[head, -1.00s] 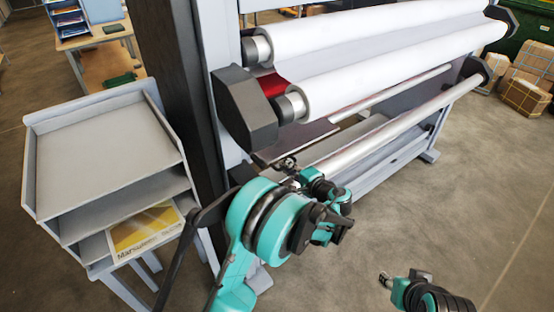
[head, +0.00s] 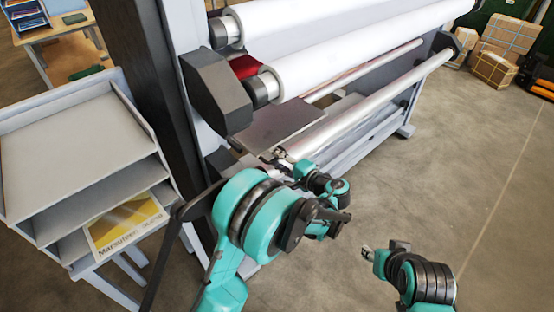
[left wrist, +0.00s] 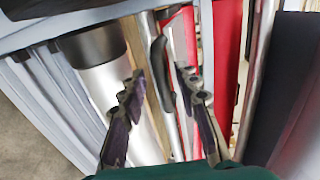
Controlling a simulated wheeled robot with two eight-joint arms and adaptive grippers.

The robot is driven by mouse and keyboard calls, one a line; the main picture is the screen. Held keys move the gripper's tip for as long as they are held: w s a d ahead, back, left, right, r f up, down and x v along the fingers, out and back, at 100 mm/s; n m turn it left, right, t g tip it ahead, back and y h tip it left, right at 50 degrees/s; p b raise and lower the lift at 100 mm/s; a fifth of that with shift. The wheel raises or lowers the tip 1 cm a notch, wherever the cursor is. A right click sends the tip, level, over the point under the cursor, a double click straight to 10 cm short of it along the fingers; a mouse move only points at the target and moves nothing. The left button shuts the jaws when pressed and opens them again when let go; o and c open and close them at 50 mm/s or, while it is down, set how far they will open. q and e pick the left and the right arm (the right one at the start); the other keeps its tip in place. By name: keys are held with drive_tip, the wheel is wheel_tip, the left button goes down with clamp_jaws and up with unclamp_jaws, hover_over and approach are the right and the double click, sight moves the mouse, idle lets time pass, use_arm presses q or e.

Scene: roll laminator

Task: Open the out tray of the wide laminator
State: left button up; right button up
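The wide laminator carries large white rolls (head: 345,65) and a grey end housing (head: 215,90). A flat dark grey panel (head: 283,122), which looks like the out tray, lies below the lower roll. My left gripper (head: 280,155) is at the panel's near edge. In the left wrist view, its two fingers (left wrist: 158,88) are apart, with a black curved handle (left wrist: 162,75) showing in the gap. I cannot tell whether they touch it. My right gripper (head: 367,252) hangs over the floor at lower right, clear of the laminator; its fingers are too small to read.
A grey shelf unit (head: 70,145) with a yellow-covered manual (head: 125,222) stands at the left, next to a dark post (head: 140,80). A silver roller bar (head: 370,105) runs along the laminator. Boxes (head: 495,65) stand at the far right. The floor (head: 465,165) at right is clear.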

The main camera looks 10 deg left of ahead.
use_arm(q)
drive_tip(key=v, duration=0.7)
drive_tip(key=shift+d, duration=0.25)
drive_tip(key=shift+s+a+r, duration=0.1)
drive_tip(key=shift+s, duration=0.05)
drive_tip(key=s+a+r+n+g+h, duration=0.25)
drive_tip(key=s+a+h, duration=0.25)
drive_tip(key=s+a, duration=0.45)
drive_tip(key=s+a+f+n+h, duration=0.2)
drive_tip(key=s+n+h, duration=0.3)
drive_tip(key=s, duration=0.9)
drive_tip(key=shift+s+h, duration=0.25)
drive_tip(key=shift+h, duration=0.85)
drive_tip(key=shift+a, duration=0.1)
